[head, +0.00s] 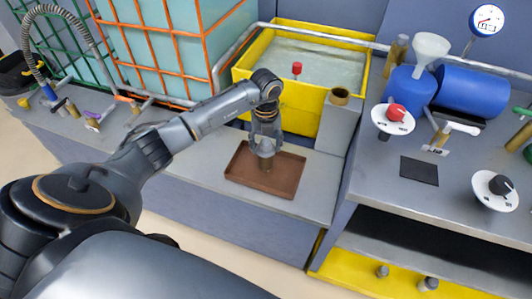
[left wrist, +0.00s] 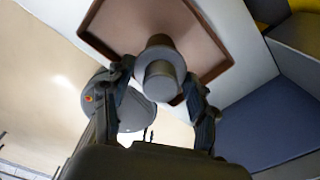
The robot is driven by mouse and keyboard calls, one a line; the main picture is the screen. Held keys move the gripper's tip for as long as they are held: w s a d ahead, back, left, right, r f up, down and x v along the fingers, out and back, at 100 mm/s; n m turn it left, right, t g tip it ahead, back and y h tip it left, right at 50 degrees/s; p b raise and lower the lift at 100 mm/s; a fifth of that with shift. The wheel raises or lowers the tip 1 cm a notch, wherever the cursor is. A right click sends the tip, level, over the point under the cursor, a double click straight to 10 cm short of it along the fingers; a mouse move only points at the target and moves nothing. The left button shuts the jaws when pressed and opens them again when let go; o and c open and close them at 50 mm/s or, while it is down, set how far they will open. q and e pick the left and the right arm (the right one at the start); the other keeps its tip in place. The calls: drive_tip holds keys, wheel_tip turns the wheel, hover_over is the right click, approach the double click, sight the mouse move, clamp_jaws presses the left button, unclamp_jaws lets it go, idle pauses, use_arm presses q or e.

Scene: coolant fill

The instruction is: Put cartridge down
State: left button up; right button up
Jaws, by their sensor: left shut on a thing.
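My left gripper (head: 266,140) points down over the brown tray (head: 240,178) on the grey bench. It is shut on the cartridge (head: 266,149), a grey cylinder held upright. In the left wrist view, the cartridge (left wrist: 160,75) shows end-on as a round grey body with a wider collar, between the two fingers of my left gripper (left wrist: 160,88). The tray (left wrist: 120,25) lies behind it in that view. The cartridge's lower end is over the tray floor; I cannot tell whether it touches. My right gripper is not in view.
A yellow tub (head: 300,110) of liquid stands behind the tray, with a grey block (head: 340,122) to its right. A side table holds a blue tank (head: 470,92), a white funnel (head: 431,48), a red knob (head: 396,112) and a black pad (head: 419,170). The tray floor around the cartridge is clear.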

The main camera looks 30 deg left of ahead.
use_arm(q)
wheel_tip(320, 180, down, 2)
drive_tip(key=shift+w+b, duration=0.1)
drive_tip(key=shift+b, duration=0.25)
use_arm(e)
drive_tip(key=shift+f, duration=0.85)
use_arm(q)
drive_tip(key=shift+f, duration=0.15)
drive_tip(key=o, duration=0.9)
wheel_tip(320, 180, up, 12)
drive_tip(key=shift+r, duration=0.2)
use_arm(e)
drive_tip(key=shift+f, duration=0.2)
